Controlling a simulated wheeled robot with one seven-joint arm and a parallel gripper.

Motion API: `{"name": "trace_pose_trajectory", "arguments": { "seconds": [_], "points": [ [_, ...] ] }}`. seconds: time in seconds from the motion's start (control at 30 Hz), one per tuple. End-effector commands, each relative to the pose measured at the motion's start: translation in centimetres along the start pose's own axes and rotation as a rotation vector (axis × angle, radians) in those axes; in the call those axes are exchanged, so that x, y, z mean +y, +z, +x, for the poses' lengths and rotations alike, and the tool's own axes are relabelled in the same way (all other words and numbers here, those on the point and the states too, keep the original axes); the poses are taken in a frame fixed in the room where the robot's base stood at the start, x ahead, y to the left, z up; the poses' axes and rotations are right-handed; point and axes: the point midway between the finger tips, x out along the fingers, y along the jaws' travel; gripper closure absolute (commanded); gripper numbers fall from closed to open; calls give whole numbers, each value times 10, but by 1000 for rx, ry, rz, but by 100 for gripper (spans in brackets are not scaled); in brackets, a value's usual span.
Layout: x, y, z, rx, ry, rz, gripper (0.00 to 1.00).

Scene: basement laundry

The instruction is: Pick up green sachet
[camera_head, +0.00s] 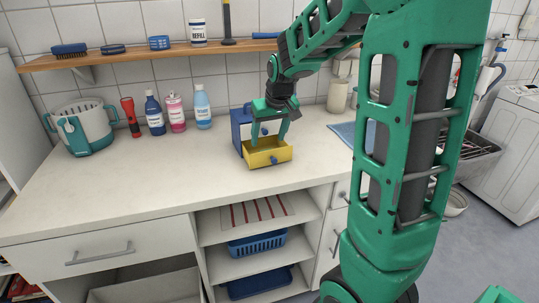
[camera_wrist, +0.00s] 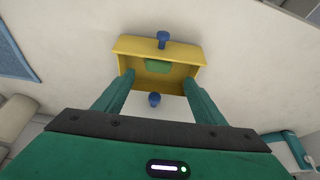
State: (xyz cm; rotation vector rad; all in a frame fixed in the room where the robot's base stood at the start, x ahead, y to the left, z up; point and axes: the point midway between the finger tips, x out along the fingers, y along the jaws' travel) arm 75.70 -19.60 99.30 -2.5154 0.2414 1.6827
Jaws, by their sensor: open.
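The green sachet (camera_wrist: 158,66) lies inside a yellow drawer (camera_wrist: 188,55), against the wall on the blue knob's side, in the wrist view. The drawer (camera_head: 269,161) is pulled out of a small blue box (camera_head: 237,117) on the counter. The sachet cannot be made out in the head view. My gripper (camera_wrist: 158,84) is open and empty over the drawer, pointing down, with one finger on each side in the wrist view. In the head view my gripper (camera_head: 269,142) is right at the drawer; contact cannot be told.
A shelf (camera_head: 130,57) runs above. A blue cloth (camera_head: 345,131) and a jar (camera_head: 337,95) are to the right. The front counter is clear.

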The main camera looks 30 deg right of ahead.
Motion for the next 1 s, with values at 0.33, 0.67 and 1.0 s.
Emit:
{"name": "trace_pose_trajectory", "arguments": {
  "seconds": [0.33,0.67,1.0],
  "points": [
    [2,4,29,-3,0,1,36],
    [4,6,64,-1,0,0,36],
    [4,6,64,0,-1,0,60]
  ]
}}
